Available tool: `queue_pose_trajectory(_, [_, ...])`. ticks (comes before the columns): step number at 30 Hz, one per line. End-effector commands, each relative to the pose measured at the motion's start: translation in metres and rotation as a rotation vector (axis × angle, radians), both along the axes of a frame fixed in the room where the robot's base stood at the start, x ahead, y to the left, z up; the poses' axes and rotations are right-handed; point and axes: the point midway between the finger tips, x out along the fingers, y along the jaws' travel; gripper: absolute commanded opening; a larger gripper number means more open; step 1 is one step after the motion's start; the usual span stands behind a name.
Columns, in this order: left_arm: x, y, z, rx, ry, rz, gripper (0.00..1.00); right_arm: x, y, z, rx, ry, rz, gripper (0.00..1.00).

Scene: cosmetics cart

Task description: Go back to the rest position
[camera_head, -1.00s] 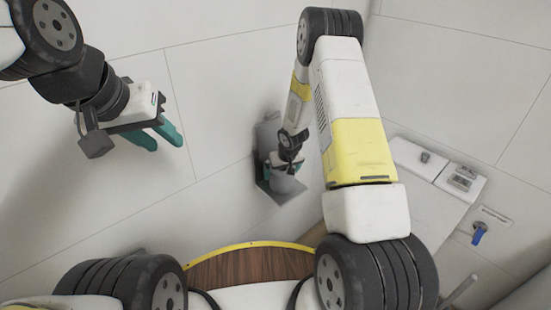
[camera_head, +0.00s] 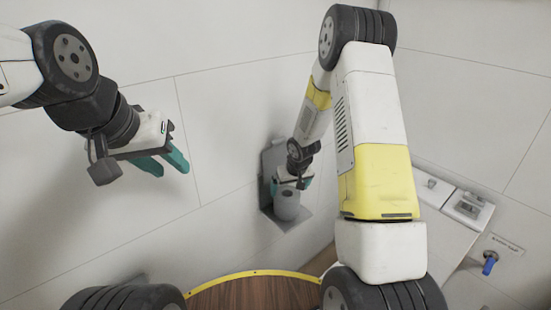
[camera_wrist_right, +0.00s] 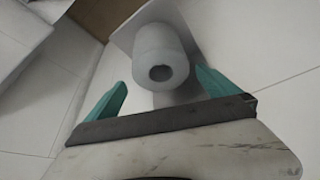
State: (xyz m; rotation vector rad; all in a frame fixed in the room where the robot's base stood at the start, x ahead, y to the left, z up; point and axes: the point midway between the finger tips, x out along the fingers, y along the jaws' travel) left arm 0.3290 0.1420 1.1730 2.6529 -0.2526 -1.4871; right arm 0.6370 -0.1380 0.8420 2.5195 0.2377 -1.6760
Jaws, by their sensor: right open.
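My left gripper (camera_head: 168,167) hangs at the left of the head view, against the pale wall. Its two teal fingers are apart, with nothing between them. My right gripper (camera_head: 291,185) is at the middle of the head view, just above a grey roll (camera_head: 286,207). In the wrist view my right gripper (camera_wrist_right: 161,77) is open, its teal fingers spread wide. The roll (camera_wrist_right: 160,52) shows beyond and between the fingertips, its hollow end facing the camera. I cannot tell whether the fingers touch it.
The roll stands on a grey wall holder (camera_head: 296,221) with an upright back plate. A wooden round surface with a yellow rim (camera_head: 250,272) is at the bottom. A white cabinet (camera_head: 440,215) and a blue handle (camera_head: 489,262) are at the right.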

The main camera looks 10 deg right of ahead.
Motion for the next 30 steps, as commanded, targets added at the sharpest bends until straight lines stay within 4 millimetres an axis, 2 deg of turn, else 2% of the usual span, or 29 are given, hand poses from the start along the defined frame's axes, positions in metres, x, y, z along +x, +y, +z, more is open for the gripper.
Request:
queue_pose_trajectory(4, [0.0,0.0,0.0,0.0,0.0,0.0,0.36,-0.004,-0.006,0.047,-0.004,-0.026,-0.024,1.0])
queue_pose_trajectory(8, [0.0,0.0,0.0,0.0,0.0,0.0,0.36,-0.022,-0.015,0.11,-0.004,-0.05,-0.061,1.0])
queue_pose_trajectory(12, [0.0,0.0,0.0,0.0,0.0,0.0,0.36,-0.054,-0.022,0.172,0.005,-0.067,-0.094,1.0])
queue_pose_trajectory(18, [0.0,0.0,0.0,0.0,0.0,0.0,0.36,-0.114,-0.025,0.244,0.036,-0.089,-0.127,1.0])
queue_pose_trajectory(24, [0.0,0.0,0.0,0.0,0.0,0.0,0.36,-0.185,-0.023,0.295,0.083,-0.11,-0.138,1.0])
queue_pose_trajectory(30, [0.0,0.0,0.0,0.0,0.0,0.0,0.36,-0.256,-0.014,0.323,0.137,-0.128,-0.125,1.0])
